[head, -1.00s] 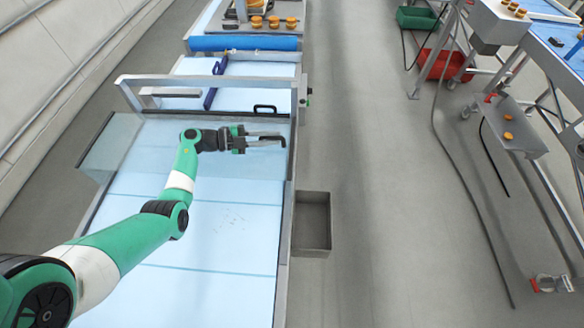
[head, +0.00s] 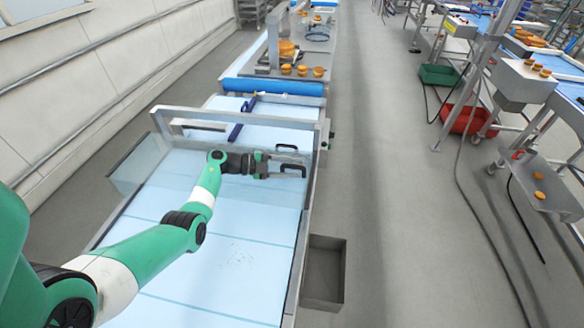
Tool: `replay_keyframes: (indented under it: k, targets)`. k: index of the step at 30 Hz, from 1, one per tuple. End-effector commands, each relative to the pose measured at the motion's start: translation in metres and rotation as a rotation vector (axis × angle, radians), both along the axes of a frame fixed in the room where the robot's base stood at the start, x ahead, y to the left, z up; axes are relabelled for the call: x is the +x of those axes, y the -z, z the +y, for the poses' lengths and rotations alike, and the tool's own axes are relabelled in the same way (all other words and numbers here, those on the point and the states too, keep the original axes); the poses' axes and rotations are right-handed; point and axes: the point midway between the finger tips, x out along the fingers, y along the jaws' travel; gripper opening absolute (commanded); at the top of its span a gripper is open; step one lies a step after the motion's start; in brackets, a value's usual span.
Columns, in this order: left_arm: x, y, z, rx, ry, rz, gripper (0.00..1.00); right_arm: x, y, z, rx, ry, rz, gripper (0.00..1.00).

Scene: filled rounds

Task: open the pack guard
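The pack guard appears as a clear panel (head: 140,168) over the pale blue conveyor belt, beside a grey metal frame (head: 235,111). A black handle (head: 293,167) shows at the right side of the belt. A second black handle (head: 287,147) lies a little beyond it. My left gripper (head: 284,168) reaches in from the left, with its fingers at the nearer handle. I cannot tell whether the fingers are closed on it or only beside it. The guard's edges are hard to make out. My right gripper is not in view.
A blue roller (head: 272,87) and a station with orange-brown rounds (head: 302,71) stand beyond the frame. An open grey bin (head: 323,272) hangs on the conveyor's right side. Red (head: 468,121) and green (head: 439,76) tubs stand to the right. The aisle floor is clear.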

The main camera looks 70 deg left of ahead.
Motion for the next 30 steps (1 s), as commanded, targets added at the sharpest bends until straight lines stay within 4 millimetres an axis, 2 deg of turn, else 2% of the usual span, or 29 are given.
replay_keyframes:
  k: [5,8,18,21,24,30]
  targets:
    - [-0.002,-0.001,0.001,0.000,-0.001,0.000,0.50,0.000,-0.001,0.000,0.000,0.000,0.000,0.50]
    - [-0.012,-0.004,0.004,0.001,-0.002,-0.001,0.50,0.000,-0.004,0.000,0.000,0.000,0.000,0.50]
    - [-0.084,-0.020,0.024,0.001,-0.005,0.001,0.50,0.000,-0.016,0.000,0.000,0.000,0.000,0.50]
    - [-0.099,-0.023,0.028,0.001,-0.004,0.000,0.50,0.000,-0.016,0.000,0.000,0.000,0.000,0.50]
    - [-0.107,-0.025,0.030,0.000,-0.001,0.000,0.50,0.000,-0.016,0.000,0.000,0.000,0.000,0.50]
    - [-0.110,-0.025,0.030,0.000,0.000,0.000,0.50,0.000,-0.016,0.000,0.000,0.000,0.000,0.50]
